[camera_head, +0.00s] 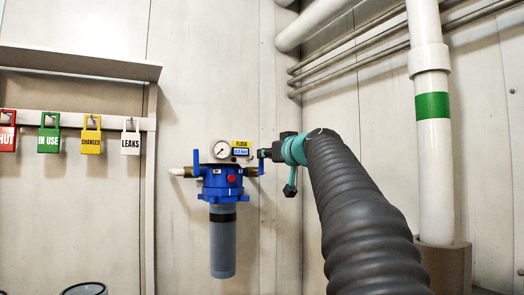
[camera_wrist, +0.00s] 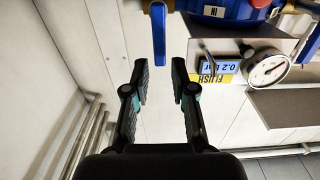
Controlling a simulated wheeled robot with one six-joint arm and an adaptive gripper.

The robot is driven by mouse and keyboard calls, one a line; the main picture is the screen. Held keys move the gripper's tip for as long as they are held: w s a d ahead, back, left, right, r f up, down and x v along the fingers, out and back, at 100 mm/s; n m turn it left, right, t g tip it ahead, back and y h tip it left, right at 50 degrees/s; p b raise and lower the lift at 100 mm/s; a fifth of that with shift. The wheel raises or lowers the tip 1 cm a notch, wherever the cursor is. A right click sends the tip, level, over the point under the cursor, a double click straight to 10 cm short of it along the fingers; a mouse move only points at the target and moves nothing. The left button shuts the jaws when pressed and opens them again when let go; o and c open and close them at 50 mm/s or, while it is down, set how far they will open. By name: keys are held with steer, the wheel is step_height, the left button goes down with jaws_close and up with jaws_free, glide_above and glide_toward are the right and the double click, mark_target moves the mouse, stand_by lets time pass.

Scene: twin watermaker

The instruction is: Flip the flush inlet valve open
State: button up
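A blue filter unit (camera_head: 222,182) with a clear grey bowl hangs on the wall, with a blue lever on each side. The left lever (camera_head: 196,162) stands upright in the head view. The right lever (camera_wrist: 158,36) is beside the yellow FLUSH label (camera_wrist: 208,78) and lies across its brass fitting (camera_wrist: 148,5). My gripper (camera_wrist: 163,78) is open and empty. Its fingers point at the right lever, whose free end is just beyond the gap between the fingertips, apart from them. In the head view my gripper (camera_head: 265,153) partly hides that side.
A round gauge (camera_head: 221,150) and a small display (camera_head: 241,152) reading 0.2 bar sit above the unit. Coloured tags (camera_head: 91,141) hang at left. A white pipe with a green band (camera_head: 432,106) stands at right. Thin pipes (camera_wrist: 88,140) run along the wall near my gripper.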

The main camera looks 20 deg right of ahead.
steer(key=shift+w+a+p, duration=0.1)
steer(key=shift+w+p, duration=0.25)
steer(key=shift+w, duration=1.35)
jaws_close()
steer(key=d+f+m, duration=0.5)
steer(key=m, duration=1.3)
steer(key=shift+p, duration=0.35)
steer(key=shift+f, duration=0.15)
